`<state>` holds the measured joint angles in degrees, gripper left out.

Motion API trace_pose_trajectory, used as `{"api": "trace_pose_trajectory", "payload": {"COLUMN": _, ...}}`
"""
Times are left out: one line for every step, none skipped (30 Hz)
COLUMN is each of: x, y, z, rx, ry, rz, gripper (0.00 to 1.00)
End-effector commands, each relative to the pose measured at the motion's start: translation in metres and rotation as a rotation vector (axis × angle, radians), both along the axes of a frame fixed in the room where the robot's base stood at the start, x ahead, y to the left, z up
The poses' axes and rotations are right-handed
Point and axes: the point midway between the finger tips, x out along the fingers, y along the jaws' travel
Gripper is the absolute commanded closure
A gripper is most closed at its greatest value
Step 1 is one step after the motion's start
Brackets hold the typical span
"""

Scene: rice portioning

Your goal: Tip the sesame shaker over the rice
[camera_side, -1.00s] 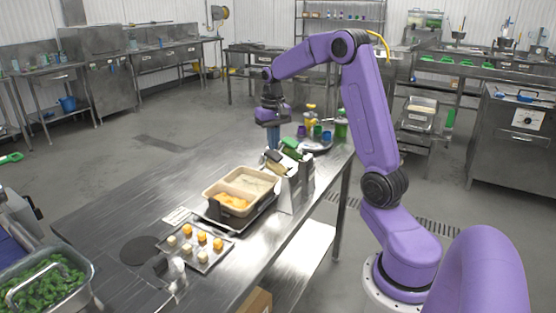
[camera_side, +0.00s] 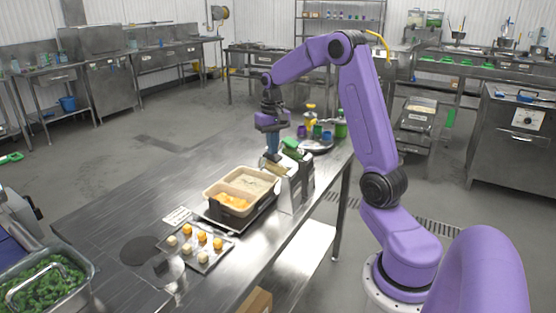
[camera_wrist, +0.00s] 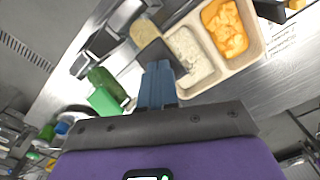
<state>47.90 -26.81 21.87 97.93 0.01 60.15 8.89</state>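The sesame shaker looks to be the tan-topped piece (camera_wrist: 145,32) at my fingertips in the wrist view. In the side view a small tan patch (camera_side: 271,158) shows right under the fingers. My gripper (camera_side: 272,145) points down beside the tray's back right corner. Its blue fingers (camera_wrist: 154,68) look closed around the shaker, whose lower part is hidden. The white rice (camera_side: 250,182) fills the back compartment of the beige tray (camera_side: 207,192). In the wrist view the rice (camera_wrist: 190,52) lies just right of the shaker.
A metal holder (camera_side: 285,192) stands close to the tray's right side, with a green-topped item (camera_side: 291,146) at it. A dark plate (camera_side: 318,146) with colored containers is behind. A small tray (camera_side: 207,261) of yellow and pale pieces lies in front.

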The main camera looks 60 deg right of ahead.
Motion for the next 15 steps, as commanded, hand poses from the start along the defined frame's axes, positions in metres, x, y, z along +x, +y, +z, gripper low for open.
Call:
{"api": "trace_pose_trajectory", "payload": {"x": 0.0, "y": 0.0, "z": -0.002, "rx": 0.001, "ry": 0.003, "rz": 0.0, "gripper": 1.0}}
{"api": "trace_pose_trajectory", "payload": {"x": 0.0, "y": 0.0, "z": -0.003, "rx": 0.001, "ry": 0.003, "rz": 0.0, "gripper": 1.0}}
{"api": "trace_pose_trajectory", "payload": {"x": 0.001, "y": 0.0, "z": -0.004, "rx": 0.001, "ry": 0.003, "rz": 0.0, "gripper": 1.0}}
{"api": "trace_pose_trajectory", "payload": {"x": 0.001, "y": 0.0, "z": -0.005, "rx": 0.001, "ry": 0.003, "rz": 0.0, "gripper": 1.0}}
{"api": "trace_pose_trajectory", "payload": {"x": 0.001, "y": 0.0, "z": -0.006, "rx": 0.001, "ry": 0.003, "rz": 0.0, "gripper": 1.0}}
{"api": "trace_pose_trajectory", "payload": {"x": 0.002, "y": 0.0, "z": -0.007, "rx": 0.001, "ry": 0.003, "rz": 0.0, "gripper": 1.0}}
{"api": "trace_pose_trajectory", "payload": {"x": 0.002, "y": 0.0, "z": -0.008, "rx": 0.001, "ry": 0.004, "rz": 0.0, "gripper": 1.0}}
{"api": "trace_pose_trajectory", "payload": {"x": 0.002, "y": 0.0, "z": -0.009, "rx": 0.001, "ry": 0.004, "rz": 0.0, "gripper": 1.0}}
{"api": "trace_pose_trajectory", "payload": {"x": 0.003, "y": 0.0, "z": -0.01, "rx": 0.001, "ry": 0.004, "rz": 0.0, "gripper": 1.0}}
{"api": "trace_pose_trajectory", "payload": {"x": 0.003, "y": 0.0, "z": -0.011, "rx": 0.001, "ry": 0.004, "rz": 0.0, "gripper": 1.0}}
{"api": "trace_pose_trajectory", "payload": {"x": 0.003, "y": 0.0, "z": -0.012, "rx": 0.002, "ry": 0.005, "rz": 0.0, "gripper": 1.0}}
{"api": "trace_pose_trajectory", "payload": {"x": 0.004, "y": 0.0, "z": -0.013, "rx": 0.002, "ry": 0.005, "rz": 0.0, "gripper": 1.0}}
{"api": "trace_pose_trajectory", "payload": {"x": 0.004, "y": 0.0, "z": -0.014, "rx": 0.002, "ry": 0.005, "rz": -0.001, "gripper": 1.0}}
{"api": "trace_pose_trajectory", "payload": {"x": 0.004, "y": 0.0, "z": -0.014, "rx": 0.002, "ry": 0.005, "rz": -0.001, "gripper": 1.0}}
{"api": "trace_pose_trajectory", "payload": {"x": 0.005, "y": 0.0, "z": -0.016, "rx": 0.001, "ry": 0.004, "rz": -0.001, "gripper": 1.0}}
